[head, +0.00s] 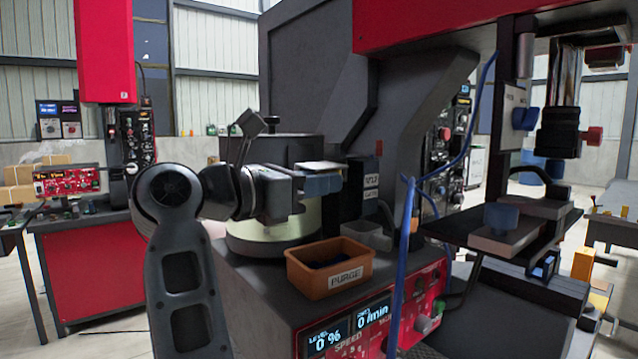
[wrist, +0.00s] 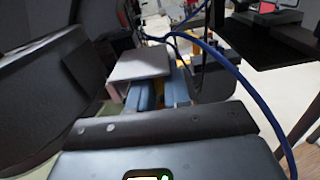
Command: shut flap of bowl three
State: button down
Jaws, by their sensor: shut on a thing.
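The bowl (head: 295,148) is a dark round drum with a pale green lower band, standing on the feeder machine. No number on it can be read, so I cannot tell that it is bowl three. A flat light grey plate, which looks like the flap (head: 318,166), sits level at the bowl's right side; it also shows in the wrist view (wrist: 140,66). My gripper (head: 322,185) is at this plate, its blue fingertips just under it. The gripper (wrist: 160,94) is shut on the flap. The fingers hide the grip itself, and my wrist hides part of the bowl.
An orange bin marked PURGE (head: 330,268) stands in front of the bowl, below my gripper. A small grey tray (head: 367,235) is beside it. A blue cable (head: 405,255) rises at the right. A red display panel (head: 375,318) is below.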

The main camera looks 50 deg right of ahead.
aim_at(301, 151)
jog(key=n, duration=0.1)
jog(key=r+n, duration=0.1)
jog(key=n, duration=0.1)
jog(key=r+n+b, duration=0.1)
jog(key=n, duration=0.1)
jog(key=shift+w, duration=0.25)
jog(key=n, duration=0.2)
jog(key=r+n, duration=0.1)
jog(key=w+n, duration=0.1)
jog(key=n, duration=0.1)
jog(key=shift+w+d+r+n, duration=0.1)
jog(key=shift+d+r+n, duration=0.05)
jog(key=shift+r+n, duration=0.15)
jog(key=n, duration=0.1)
jog(key=w+n, duration=0.1)
jog(key=n, duration=0.2)
jog(key=shift+w+d+r+p, duration=0.2)
jog(key=shift+w+r+p, duration=0.05)
jog(key=shift+r+p, duration=0.1)
jog(key=shift+w+d+n, duration=0.1)
jog(key=shift+w+n, duration=0.2)
jog(key=shift+n, duration=0.7)
jog(key=shift+w+d+n, duration=0.1)
jog(key=shift+w+n, duration=0.2)
jog(key=shift+n, duration=0.7)
jog(key=c, duration=1.2)
grip_release()
jog(key=shift+o, duration=0.2)
